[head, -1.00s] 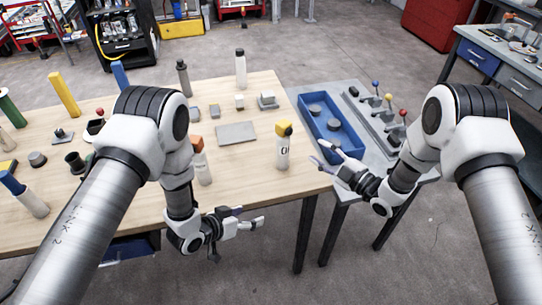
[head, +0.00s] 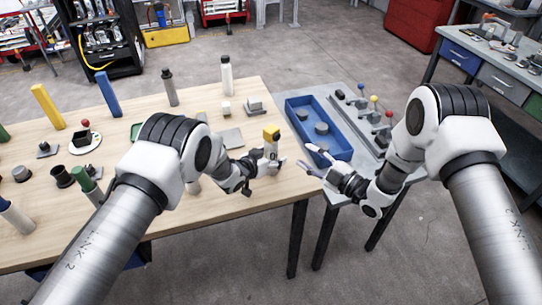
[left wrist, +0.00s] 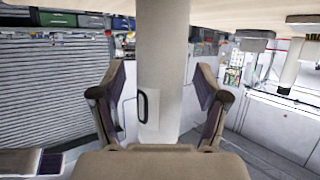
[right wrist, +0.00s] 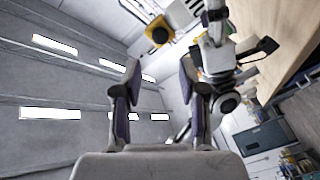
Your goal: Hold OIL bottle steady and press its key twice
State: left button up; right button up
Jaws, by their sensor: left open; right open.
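The OIL bottle (head: 271,146), white with a yellow cap, stands upright near the table's right edge. In the left wrist view its white body (left wrist: 163,60) with part of a black letter fills the space between the fingers. My left gripper (head: 272,164) is open around the bottle's body, with gaps seen on both sides. My right gripper (head: 308,158) is open and empty, to the right of the bottle. In the right wrist view, the yellow cap (right wrist: 152,35) with a dark round spot shows beyond the fingertips; part of the body is cut off.
A blue bin (head: 341,151) with grey round parts and a panel with coloured-knob levers (head: 376,116) lie on the grey side table at right. A grey plate (head: 231,139), blocks and other bottles stand on the wooden table (head: 240,205).

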jog(key=shift+s+a, duration=0.1)
pick_arm(q)
grip_shut()
pick_arm(e)
grip_shut()
dwell(0.9)
